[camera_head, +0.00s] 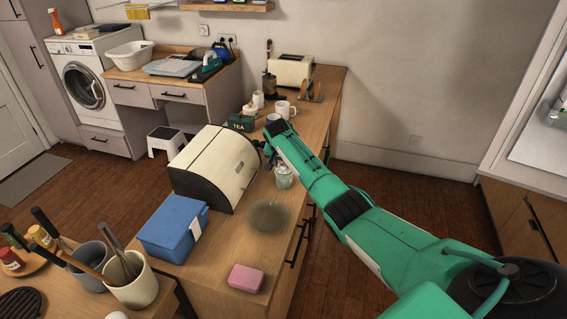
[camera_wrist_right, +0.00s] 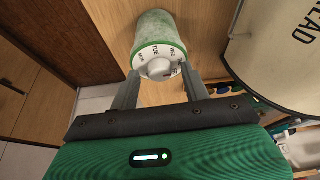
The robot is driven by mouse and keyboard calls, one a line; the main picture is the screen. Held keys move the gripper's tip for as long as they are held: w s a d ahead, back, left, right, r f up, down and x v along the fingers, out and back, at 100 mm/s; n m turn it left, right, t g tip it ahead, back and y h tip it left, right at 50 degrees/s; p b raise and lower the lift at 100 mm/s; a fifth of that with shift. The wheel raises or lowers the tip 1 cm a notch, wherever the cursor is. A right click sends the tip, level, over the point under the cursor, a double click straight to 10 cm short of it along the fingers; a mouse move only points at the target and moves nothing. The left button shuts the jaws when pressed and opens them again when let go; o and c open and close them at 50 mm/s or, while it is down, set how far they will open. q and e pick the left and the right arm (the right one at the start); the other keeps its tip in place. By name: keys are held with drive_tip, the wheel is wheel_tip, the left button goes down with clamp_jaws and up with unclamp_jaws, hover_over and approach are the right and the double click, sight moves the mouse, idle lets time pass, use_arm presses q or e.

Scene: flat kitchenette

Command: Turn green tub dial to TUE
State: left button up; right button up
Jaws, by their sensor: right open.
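The green tub (camera_wrist_right: 157,28), pale with a green rim, shows in the right wrist view. Its white dial face (camera_wrist_right: 150,56) carries day marks that look like MON, TUE and WED, with a pale knob (camera_wrist_right: 159,69) in the middle. I cannot tell which mark the dial is set to. My right gripper (camera_wrist_right: 161,72) is open, one finger at each side of the dial, and it does not visibly grip the knob. In the head view the tub (camera_head: 284,177) stands on the counter beside the bread box, and my right gripper (camera_head: 268,150) is just beyond it. My left gripper is out of view.
The cream bread box (camera_head: 213,165) stands close left of the tub. A dark round mat or plate (camera_head: 269,216), a pink sponge (camera_head: 246,278) and a blue box (camera_head: 173,226) lie nearer. A green TEA tin (camera_head: 241,122) and white mug (camera_head: 283,109) stand behind.

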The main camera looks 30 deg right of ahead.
drive_tip(key=c, duration=1)
